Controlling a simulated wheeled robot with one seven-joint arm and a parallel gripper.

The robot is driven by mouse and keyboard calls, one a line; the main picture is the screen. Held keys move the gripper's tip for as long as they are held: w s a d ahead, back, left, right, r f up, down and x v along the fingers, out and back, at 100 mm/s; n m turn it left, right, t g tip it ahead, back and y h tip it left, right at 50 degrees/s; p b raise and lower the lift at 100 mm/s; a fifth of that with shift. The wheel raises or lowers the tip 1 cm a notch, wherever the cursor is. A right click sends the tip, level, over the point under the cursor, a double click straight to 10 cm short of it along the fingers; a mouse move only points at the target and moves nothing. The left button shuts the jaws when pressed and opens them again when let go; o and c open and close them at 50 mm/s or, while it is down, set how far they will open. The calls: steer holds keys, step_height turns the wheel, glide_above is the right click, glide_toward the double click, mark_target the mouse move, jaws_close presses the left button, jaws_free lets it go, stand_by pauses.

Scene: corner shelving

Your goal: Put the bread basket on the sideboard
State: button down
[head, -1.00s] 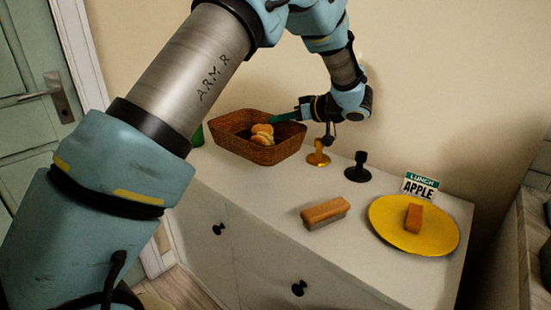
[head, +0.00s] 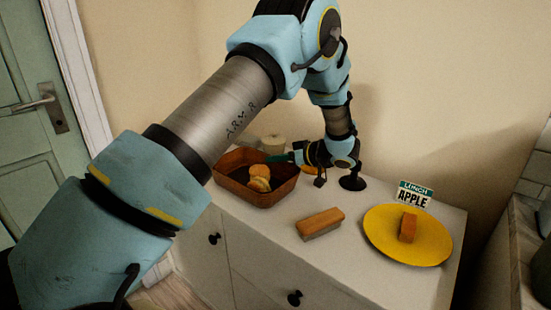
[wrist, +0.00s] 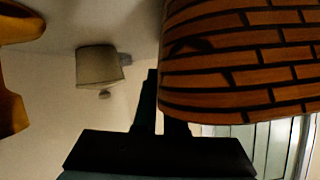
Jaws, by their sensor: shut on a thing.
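The bread basket (head: 236,188) is a brown woven tray with round bread pieces (head: 259,179) inside. It is at the left end of the white sideboard (head: 365,280) in the head view. My gripper (head: 284,158) is shut on the basket's back right rim. In the wrist view the basket's woven side (wrist: 245,65) fills the upper right, and my gripper (wrist: 158,90) reaches up to its edge, one finger partly hidden behind it. The basket looks at or very near the sideboard top; I cannot tell whether its bottom touches.
A pale pot (head: 272,145) stands behind the basket. A black stand (head: 353,182) and a partly hidden gold stand (head: 310,169) are beside my wrist. A wooden-backed brush (head: 320,221), a yellow plate (head: 385,240) with a brown block (head: 408,228), and a LUNCH APPLE sign (head: 414,194) are at right.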

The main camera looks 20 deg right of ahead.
steer(key=c, duration=1)
jaws_free()
steer(key=shift+f, duration=0.1)
